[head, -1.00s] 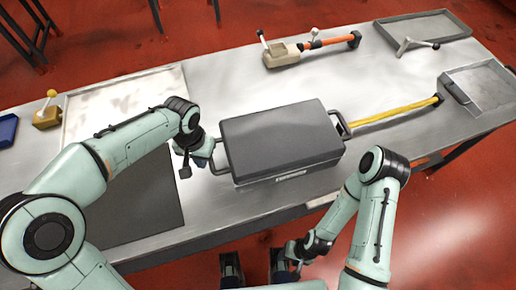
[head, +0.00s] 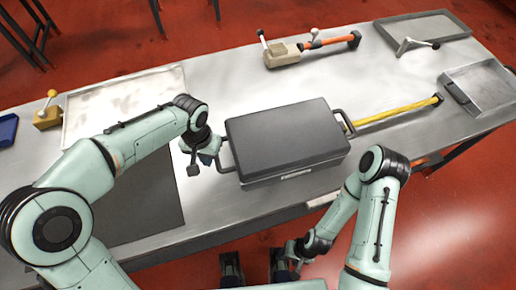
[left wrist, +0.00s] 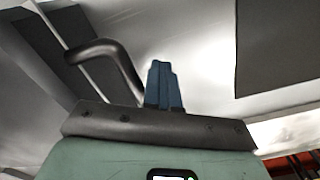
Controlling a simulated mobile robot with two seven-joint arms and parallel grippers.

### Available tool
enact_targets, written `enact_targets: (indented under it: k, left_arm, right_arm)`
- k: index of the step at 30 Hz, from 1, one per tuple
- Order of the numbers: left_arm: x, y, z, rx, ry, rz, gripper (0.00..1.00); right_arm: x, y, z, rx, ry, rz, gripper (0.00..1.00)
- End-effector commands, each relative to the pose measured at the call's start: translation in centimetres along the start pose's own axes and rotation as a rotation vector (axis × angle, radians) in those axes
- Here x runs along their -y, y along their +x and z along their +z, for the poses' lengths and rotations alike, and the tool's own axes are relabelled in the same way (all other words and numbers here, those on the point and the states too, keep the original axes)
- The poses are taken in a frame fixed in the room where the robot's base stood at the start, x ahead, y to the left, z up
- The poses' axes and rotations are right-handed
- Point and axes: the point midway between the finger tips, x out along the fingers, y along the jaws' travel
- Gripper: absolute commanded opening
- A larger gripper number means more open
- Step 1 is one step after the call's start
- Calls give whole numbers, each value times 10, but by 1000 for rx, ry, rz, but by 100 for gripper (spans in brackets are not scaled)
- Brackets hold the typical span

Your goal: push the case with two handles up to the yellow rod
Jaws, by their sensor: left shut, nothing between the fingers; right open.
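The dark grey case (head: 285,138) lies on the metal table with one handle at its left end (head: 226,158) and one at its right end. The yellow rod (head: 395,112) lies to its right; the right handle (head: 343,121) is at the rod's near end, and I cannot tell whether they touch. My left gripper (head: 208,159) is shut and empty beside the left handle. In the left wrist view, its blue fingers (left wrist: 164,86) stand just right of the dark handle (left wrist: 110,55); contact is unclear. My right gripper (head: 256,268) is open and low, off the table's front edge.
A tool with an orange rod (head: 330,42) lies at the back. Grey trays (head: 480,82) (head: 425,22) are at the right, one with a lever piece. A pale tray (head: 120,95), yellow block (head: 46,115) and blue tray (head: 8,128) are at the left. A grey mat (head: 140,215) lies front left.

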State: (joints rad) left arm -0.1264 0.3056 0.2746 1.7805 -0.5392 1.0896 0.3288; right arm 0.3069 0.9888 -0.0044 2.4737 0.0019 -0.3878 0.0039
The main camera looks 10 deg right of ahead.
Motion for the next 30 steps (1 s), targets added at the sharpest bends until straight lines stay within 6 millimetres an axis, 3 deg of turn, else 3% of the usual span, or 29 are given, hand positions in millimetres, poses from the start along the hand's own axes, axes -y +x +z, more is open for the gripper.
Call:
enact_targets:
  k: [30]
  left_arm:
    - [-24, 1, -12, 0, 5, 6, 0]
  right_arm:
    - [2, -4, 0, -1, 0, 0, 52]
